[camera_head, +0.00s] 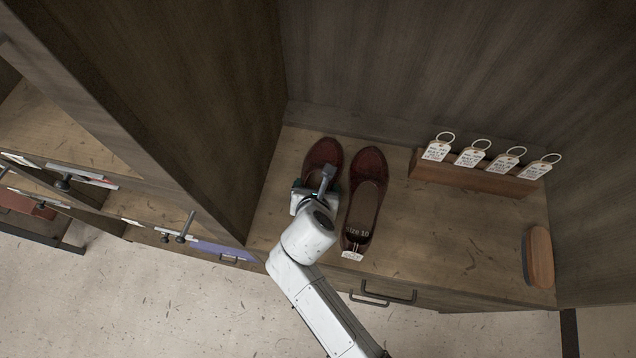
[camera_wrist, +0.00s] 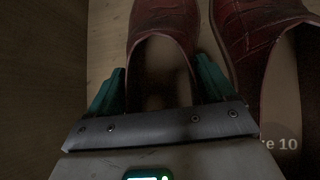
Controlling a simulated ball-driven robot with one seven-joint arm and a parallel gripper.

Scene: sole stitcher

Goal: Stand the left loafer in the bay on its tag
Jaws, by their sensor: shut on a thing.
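The left loafer (camera_head: 323,154), dark red with a textured toe, stands on the wooden counter (camera_head: 440,225), toe toward the back wall. It also shows in the wrist view (camera_wrist: 166,22). My gripper (camera_head: 318,188) is shut on it, with a teal finger on each side of the shoe's opening (camera_wrist: 158,88). The loafer's heel is hidden under my gripper. The matching right loafer (camera_head: 368,162) stands just to its right, with "Size 10" on its insole, and shows in part in the wrist view (camera_wrist: 253,30). A white tag (camera_head: 352,255) is at its heel.
A wooden rack (camera_head: 480,180) with several white ring tags (camera_head: 472,156) stands at the back right. A wood-backed brush (camera_head: 540,257) lies at the right end. A tall dark panel (camera_head: 190,90) rises close on the left. Lower shelves and drawers (camera_head: 75,178) are further left.

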